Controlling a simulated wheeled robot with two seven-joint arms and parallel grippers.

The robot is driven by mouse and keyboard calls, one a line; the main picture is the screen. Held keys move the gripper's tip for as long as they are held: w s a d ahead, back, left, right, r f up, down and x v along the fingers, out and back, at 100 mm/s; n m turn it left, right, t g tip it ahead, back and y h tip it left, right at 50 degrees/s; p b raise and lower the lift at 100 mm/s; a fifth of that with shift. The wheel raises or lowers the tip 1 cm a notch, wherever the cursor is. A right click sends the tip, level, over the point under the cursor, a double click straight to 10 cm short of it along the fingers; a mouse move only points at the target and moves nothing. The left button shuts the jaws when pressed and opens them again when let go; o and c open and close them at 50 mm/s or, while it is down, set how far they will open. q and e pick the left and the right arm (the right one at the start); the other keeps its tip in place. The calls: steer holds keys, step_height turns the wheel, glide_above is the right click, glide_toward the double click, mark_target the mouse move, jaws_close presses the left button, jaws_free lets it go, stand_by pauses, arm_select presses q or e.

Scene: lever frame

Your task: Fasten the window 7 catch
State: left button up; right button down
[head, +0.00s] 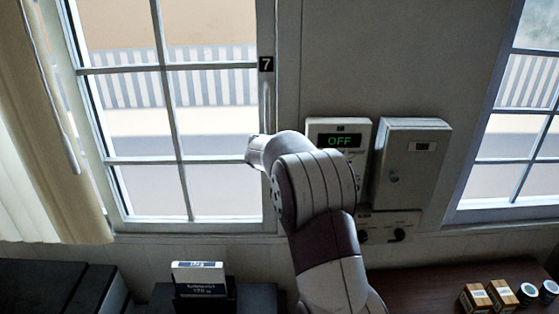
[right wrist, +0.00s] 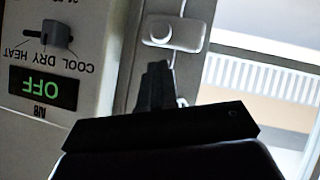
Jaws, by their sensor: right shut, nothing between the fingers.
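Window 7 (head: 178,112) is at the left in the head view, with the black number plate 7 (head: 266,64) on the right side of its frame. In the right wrist view, which is upside down, a pale rounded fitting (right wrist: 175,33), apparently the catch, sits on the frame. Whether it is fastened I cannot tell. In the head view my right arm hides the fingers and the fitting. My left gripper is out of view.
A control panel (head: 340,127) reading OFF and a grey wall box (head: 411,160) are close to the right of my arm. A curtain (head: 50,130) hangs at the far left. Small boxes (head: 488,296) stand on the brown surface at lower right.

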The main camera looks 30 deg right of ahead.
steer(key=shift+a+r, duration=0.1)
steer(key=shift+r, duration=0.05)
steer(key=b+v, duration=0.1)
steer(key=v, duration=1.1)
steer(key=shift+s, duration=0.25)
steer(key=shift+a, duration=0.1)
